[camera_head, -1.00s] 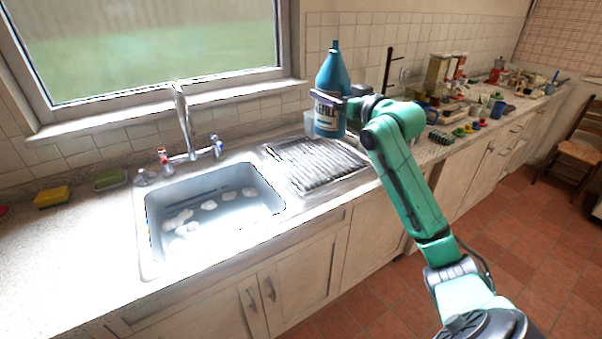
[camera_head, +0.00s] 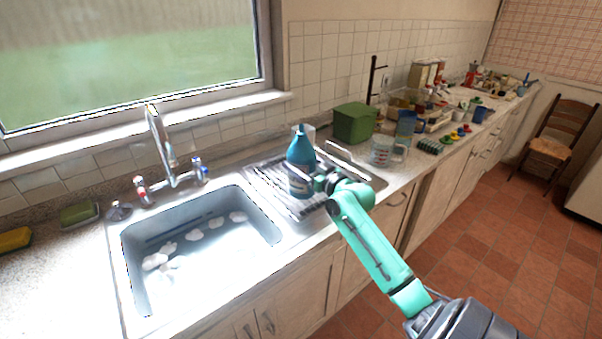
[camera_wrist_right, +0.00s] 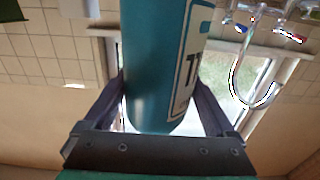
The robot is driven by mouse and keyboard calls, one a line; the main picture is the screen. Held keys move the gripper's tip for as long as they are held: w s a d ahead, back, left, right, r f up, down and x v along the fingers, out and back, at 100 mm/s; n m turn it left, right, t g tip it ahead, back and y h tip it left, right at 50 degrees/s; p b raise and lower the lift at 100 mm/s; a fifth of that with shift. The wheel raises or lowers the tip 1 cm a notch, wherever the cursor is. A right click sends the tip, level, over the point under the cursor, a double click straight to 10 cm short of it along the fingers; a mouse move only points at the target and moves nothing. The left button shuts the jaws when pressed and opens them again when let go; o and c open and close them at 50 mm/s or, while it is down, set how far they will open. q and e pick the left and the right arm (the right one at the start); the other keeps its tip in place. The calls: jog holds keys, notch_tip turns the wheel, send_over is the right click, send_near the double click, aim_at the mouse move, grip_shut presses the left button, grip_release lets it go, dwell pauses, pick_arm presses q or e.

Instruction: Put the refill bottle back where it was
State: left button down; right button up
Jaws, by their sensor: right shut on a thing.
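The refill bottle (camera_head: 301,150) is blue with a narrow top and a pale label. In the head view it is upright over the ribbed drainboard (camera_head: 262,186), right of the sink. I cannot tell whether its base touches the drainboard. My right gripper (camera_head: 318,183) is shut on its lower part. In the right wrist view the bottle (camera_wrist_right: 165,60) stands between the two fingers of the right gripper (camera_wrist_right: 163,92), and part of its label shows. My left gripper is not in view.
The sink (camera_head: 205,240) holds several white pieces, with a tap (camera_head: 160,140) behind it. A green box (camera_head: 354,122) and a measuring jug (camera_head: 382,150) stand right of the drainboard. Further right the counter is crowded. Sponges (camera_head: 77,214) lie left of the sink; the counter there is mostly clear.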

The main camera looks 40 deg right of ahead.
notch_tip(320, 180, down, 4)
jog(key=shift+s+r, duration=0.15)
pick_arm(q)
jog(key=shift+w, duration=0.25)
pick_arm(e)
jog(key=o, duration=1.5)
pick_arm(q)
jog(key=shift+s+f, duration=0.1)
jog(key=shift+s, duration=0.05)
pick_arm(e)
jog(key=shift+a, duration=0.1)
jog(key=shift+s, duration=0.15)
jog(key=shift+s, duration=0.25)
pick_arm(q)
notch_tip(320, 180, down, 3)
jog(key=b, duration=0.3)
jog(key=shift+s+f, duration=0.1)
pick_arm(e)
jog(key=s, duration=1.1)
jog(key=shift+s, duration=0.1)
